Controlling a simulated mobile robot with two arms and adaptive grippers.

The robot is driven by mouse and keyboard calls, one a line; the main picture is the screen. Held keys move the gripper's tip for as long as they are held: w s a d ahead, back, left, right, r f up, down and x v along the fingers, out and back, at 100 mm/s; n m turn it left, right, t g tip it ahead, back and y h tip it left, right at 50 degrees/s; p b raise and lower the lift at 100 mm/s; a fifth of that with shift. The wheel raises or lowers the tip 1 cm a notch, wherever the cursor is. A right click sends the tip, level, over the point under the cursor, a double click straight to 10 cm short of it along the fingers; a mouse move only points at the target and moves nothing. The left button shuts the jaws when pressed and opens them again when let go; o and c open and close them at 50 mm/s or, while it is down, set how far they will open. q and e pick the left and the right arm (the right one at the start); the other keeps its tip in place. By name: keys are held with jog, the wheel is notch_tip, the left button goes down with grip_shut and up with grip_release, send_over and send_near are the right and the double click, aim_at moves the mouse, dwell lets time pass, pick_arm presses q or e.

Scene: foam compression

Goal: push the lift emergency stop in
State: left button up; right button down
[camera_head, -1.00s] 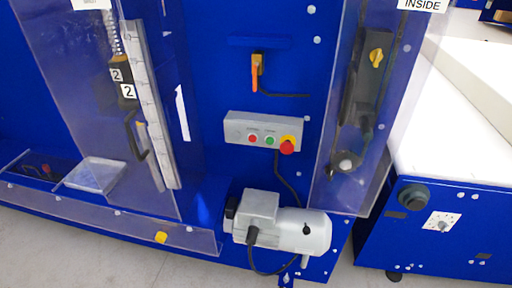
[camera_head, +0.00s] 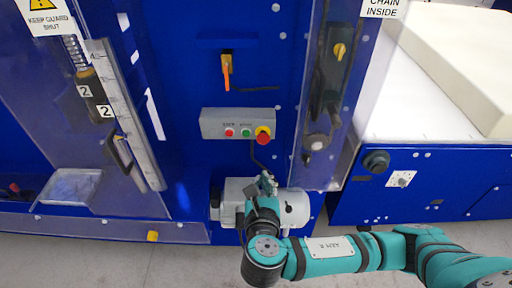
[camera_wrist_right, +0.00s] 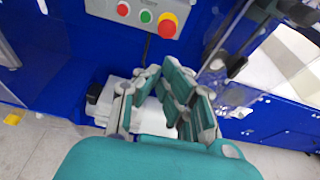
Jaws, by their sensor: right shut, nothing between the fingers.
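The emergency stop (camera_head: 263,134) is a red mushroom button on a yellow base at the right end of a grey control box (camera_head: 212,123). A small red button and a green button sit to its left. In the right wrist view the emergency stop (camera_wrist_right: 168,25) is at the top, beyond the fingertips. My right gripper (camera_head: 268,180) is shut and empty, below the box and in front of the grey motor; it also shows in the right wrist view (camera_wrist_right: 172,68). It is apart from the button. My left gripper is out of view.
The grey motor (camera_head: 294,208) is behind my right gripper. A clear guard (camera_head: 318,165) stands right of the box. An orange-handled switch (camera_head: 226,72) is above it. A white table (camera_head: 400,120) with a foam block (camera_head: 460,60) is at the right.

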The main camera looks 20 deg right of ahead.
aim_at(262, 143)
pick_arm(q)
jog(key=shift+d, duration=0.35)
pick_arm(e)
jog(key=shift+d, duration=0.1)
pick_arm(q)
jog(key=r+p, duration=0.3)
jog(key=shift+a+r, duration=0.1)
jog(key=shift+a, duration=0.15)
pick_arm(e)
jog(key=r+x, duration=0.1)
jog(key=x, duration=1.3)
jog(key=shift+w, duration=0.1)
pick_arm(q)
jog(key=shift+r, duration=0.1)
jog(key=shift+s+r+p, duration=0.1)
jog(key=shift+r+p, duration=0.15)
jog(key=shift+p, duration=0.2)
pick_arm(e)
jog(key=shift+w+d+r, duration=0.15)
jog(key=shift+w, duration=0.25)
jog(key=shift+w+d+r, duration=0.1)
jog(key=shift+w+d, duration=0.05)
jog(key=shift+w, duration=0.3)
